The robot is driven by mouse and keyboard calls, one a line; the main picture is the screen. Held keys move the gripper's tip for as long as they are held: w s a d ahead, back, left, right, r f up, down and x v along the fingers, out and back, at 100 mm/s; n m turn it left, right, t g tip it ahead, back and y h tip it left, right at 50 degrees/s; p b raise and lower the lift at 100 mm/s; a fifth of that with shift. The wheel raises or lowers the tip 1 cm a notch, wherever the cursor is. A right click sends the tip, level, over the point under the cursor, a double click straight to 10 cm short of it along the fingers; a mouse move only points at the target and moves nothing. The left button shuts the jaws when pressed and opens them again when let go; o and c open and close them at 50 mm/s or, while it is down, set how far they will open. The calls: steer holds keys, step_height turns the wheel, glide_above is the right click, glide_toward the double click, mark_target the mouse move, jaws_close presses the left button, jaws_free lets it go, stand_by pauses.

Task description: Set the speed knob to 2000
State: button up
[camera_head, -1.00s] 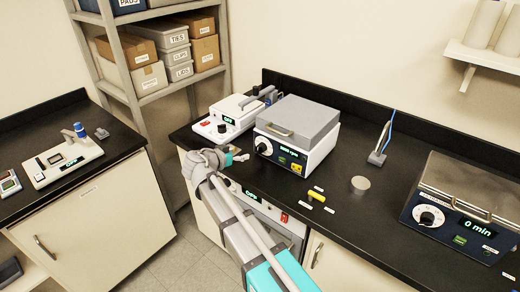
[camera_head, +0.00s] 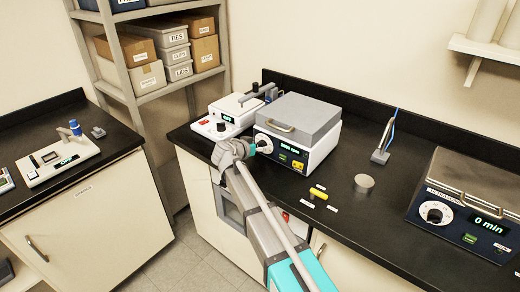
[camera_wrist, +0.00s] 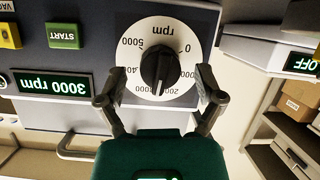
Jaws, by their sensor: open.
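The speed knob (camera_wrist: 158,70) is a black pointer knob on a white dial marked 0 to 5000 rpm, upside down in the wrist view. The display beside it (camera_wrist: 53,85) reads 3000 rpm. My gripper (camera_wrist: 156,76) is open, its fingers apart on either side of the dial; I cannot see either touching the knob. In the head view, my gripper (camera_head: 262,144) is at the left of the front of the grey-lidded device (camera_head: 325,138) and partly hides the dial.
A white device reading OFF (camera_head: 223,117) stands just left. A yellow part (camera_head: 319,194) and a round metal piece (camera_head: 364,181) lie on the black bench to the right. A bath with a 0 min display (camera_head: 450,211) is farther right. A green START button (camera_wrist: 63,36) is near the dial.

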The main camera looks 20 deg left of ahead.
steer(key=shift+w+d+f, duration=0.1)
steer(key=shift+w+f, duration=0.05)
steer(key=shift+w, duration=0.15)
steer(key=c, duration=1.1)
steer(key=shift+c, duration=0.2)
steer(key=shift+n, duration=0.3)
steer(key=shift+n+g+h, duration=0.3)
steer(key=shift+n+h, duration=0.3)
steer(key=shift+n, duration=0.2)
steer(key=shift+n+h+b, duration=0.6)
steer(key=shift+n+h, duration=0.1)
steer(key=shift+n, duration=0.3)
